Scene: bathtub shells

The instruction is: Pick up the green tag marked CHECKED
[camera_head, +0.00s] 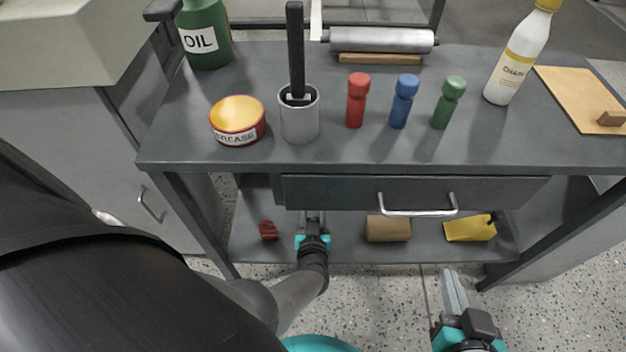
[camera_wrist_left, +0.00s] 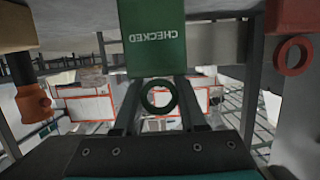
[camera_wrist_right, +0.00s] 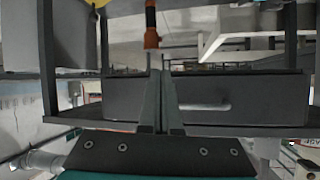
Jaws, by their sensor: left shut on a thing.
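The green tag (camera_wrist_left: 155,45) shows large in the left wrist view, its lettering CHECKED appearing turned over, with a green ring (camera_wrist_left: 159,95) below it. My left gripper (camera_wrist_left: 160,88) is shut on the green tag, the ring showing between its fingers. In the head view my left gripper (camera_head: 313,218) reaches under the drawer, above the lower shelf (camera_head: 350,252); the tag is hidden there. My right gripper (camera_head: 454,290) is shut and empty in front of the bench at the lower right; its closed fingers (camera_wrist_right: 161,85) also show in the right wrist view.
A drawer (camera_head: 330,193) hangs just above my left gripper. A red item (camera_head: 268,230), a brown block (camera_head: 388,229) and a yellow item (camera_head: 470,229) lie on the lower shelf. The benchtop holds a grease tin (camera_head: 237,115), a grey cup (camera_head: 299,122) and several bottles.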

